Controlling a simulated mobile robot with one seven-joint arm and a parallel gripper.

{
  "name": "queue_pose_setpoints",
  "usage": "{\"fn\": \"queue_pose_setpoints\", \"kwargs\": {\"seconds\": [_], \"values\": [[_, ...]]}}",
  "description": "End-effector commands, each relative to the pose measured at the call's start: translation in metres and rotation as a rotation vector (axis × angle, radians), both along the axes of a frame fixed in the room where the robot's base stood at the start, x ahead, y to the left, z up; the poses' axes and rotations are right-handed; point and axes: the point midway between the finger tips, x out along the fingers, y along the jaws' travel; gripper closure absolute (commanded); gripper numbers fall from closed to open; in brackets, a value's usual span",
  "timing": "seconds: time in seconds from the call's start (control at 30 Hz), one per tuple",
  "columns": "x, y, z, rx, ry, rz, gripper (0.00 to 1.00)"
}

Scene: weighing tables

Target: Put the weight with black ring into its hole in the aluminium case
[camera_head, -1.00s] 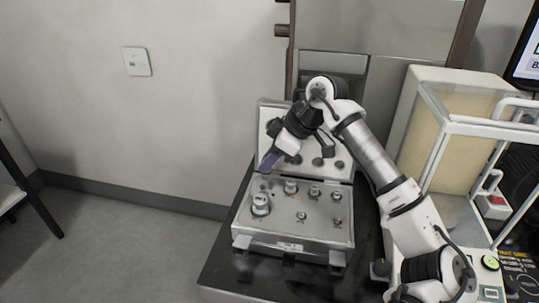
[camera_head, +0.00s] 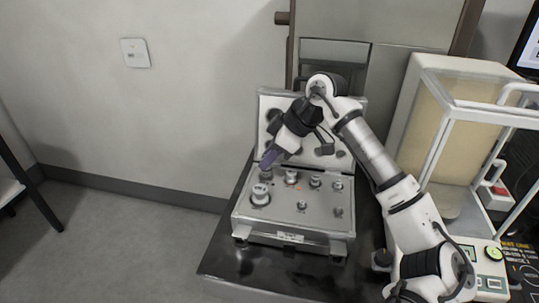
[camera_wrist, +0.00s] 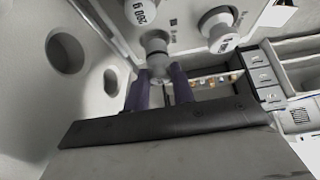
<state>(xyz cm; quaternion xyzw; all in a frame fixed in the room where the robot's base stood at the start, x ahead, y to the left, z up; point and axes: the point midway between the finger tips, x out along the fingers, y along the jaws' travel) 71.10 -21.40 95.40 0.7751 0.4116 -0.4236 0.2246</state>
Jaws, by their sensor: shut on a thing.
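The open aluminium case (camera_head: 285,222) stands on the dark table, with several metal weights in its panel. My gripper (camera_head: 266,165) is at the back left of the panel, just behind the large weight (camera_head: 260,196). In the wrist view, the gripper's two purple fingers (camera_wrist: 158,82) are closed around the lower part of a small metal weight (camera_wrist: 156,48). No black ring can be made out on it. I cannot tell whether it is seated in a hole or just above the panel. In the head view it is mostly hidden beneath the fingertips.
A weight marked 200 g (camera_wrist: 140,12) and another labelled weight (camera_wrist: 220,30) stand close on either side of the fingers. The raised case lid (camera_head: 273,103), with round recesses, is right behind. A glass-sided balance (camera_head: 447,130) stands to the right.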

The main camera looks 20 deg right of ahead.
Motion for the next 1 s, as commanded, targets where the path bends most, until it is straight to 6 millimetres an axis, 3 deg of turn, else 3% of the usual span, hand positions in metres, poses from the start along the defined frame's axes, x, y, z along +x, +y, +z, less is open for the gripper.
{"fn": "queue_pose_setpoints", "kwargs": {"seconds": [0.47, 1.0], "values": [[0.0, 0.0, 0.0, 0.0, -0.002, 0.0, 1.0], [0.0, 0.0, -0.016, 0.0, -0.002, 0.0, 1.0]]}}
